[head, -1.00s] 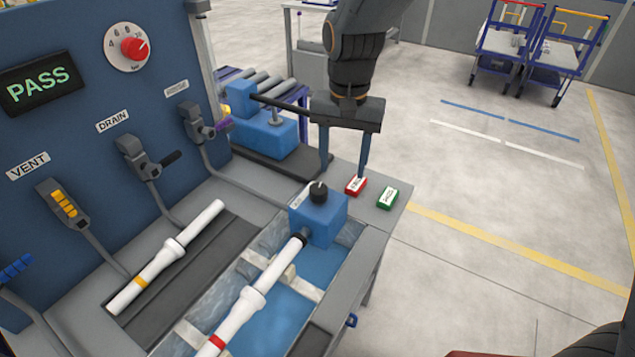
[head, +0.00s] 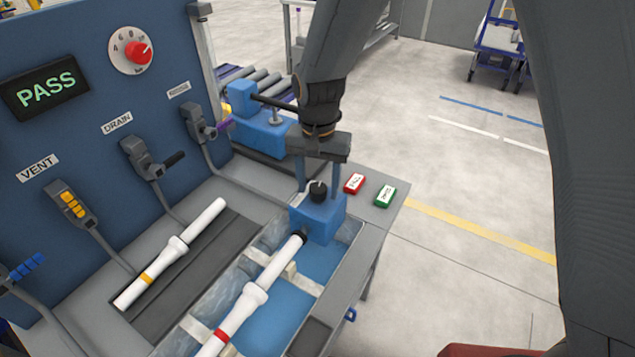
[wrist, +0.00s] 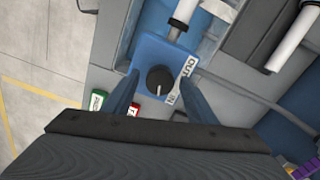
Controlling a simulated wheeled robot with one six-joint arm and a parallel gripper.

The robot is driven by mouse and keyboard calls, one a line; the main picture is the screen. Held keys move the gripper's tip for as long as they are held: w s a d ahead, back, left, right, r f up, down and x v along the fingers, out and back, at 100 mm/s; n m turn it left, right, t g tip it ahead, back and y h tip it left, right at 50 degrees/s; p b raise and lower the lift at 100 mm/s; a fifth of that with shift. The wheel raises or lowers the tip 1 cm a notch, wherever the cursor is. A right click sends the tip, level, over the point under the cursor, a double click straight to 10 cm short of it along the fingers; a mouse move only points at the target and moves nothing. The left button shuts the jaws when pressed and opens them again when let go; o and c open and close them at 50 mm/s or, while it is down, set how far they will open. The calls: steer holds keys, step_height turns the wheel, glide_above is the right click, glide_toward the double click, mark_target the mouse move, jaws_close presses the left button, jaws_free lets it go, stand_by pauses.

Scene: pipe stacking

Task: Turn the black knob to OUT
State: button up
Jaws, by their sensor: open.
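The black knob (head: 318,190) sits on top of a blue block (head: 322,219) at the far end of the water trough. In the wrist view the knob (wrist: 159,79) has a pale pointer line, and a white label (wrist: 182,78) beside it reads OUT at one end and IN at the other. My gripper (head: 318,193) is open above the block, pointing down. In the wrist view its fingers (wrist: 152,92) are on either side of the knob, apart from it. In the head view the block's label is mostly hidden.
A white pipe with a red band (head: 250,298) lies in the trough, its end at the block. A second white pipe (head: 172,252) lies on the grey bench. Red (head: 354,183) and green (head: 386,195) buttons are right of the block. The panel display (head: 46,88) reads PASS.

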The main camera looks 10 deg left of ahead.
steer(key=c, duration=1.1)
steer(key=shift+o, duration=0.2)
